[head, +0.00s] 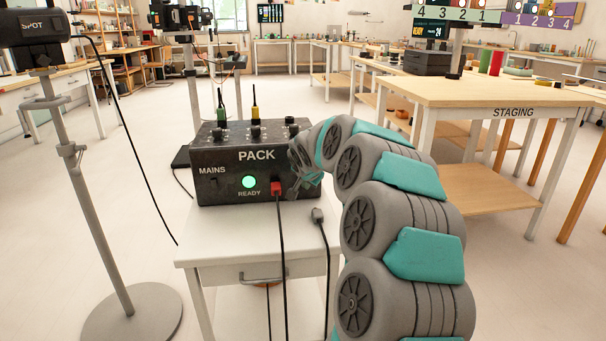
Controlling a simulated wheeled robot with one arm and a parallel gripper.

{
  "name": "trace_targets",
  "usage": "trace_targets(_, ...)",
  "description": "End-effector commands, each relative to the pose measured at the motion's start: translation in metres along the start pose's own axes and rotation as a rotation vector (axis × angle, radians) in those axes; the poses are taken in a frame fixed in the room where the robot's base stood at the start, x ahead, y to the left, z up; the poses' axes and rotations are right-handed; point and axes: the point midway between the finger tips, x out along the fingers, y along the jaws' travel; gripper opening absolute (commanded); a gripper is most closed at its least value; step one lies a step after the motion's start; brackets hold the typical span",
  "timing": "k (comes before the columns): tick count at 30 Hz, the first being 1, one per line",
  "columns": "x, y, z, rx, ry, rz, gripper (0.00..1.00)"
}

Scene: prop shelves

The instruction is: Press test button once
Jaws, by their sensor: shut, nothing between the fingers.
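A black PACK box (238,178) stands on a small white table. Its front carries the words PACK, MAINS and READY, and a lit green round light (249,182) above READY. A red plug (277,188) with a black cable sits at the front right. Dark knobs (255,131) and two upright thin stems, one green and one yellow, are on its top. I see no label reading TEST. My grey and teal arm rises from the lower right and bends toward the box's right end. The fingers of my gripper cannot be made out; the arm's end overlaps the box's right side.
The small white table (215,247) has bare room in front of the box, with a loose cable end (317,215) at its right. A SPOT lamp stand (112,262) is at left. The STAGING table (470,92) is at right, with a black display unit (428,62).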

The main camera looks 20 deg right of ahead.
Motion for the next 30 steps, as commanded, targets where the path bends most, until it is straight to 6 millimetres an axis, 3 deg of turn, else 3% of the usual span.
trace_targets(30,0.0071,-0.0036,-0.0034,-0.001,-0.001,0.002,0.0)
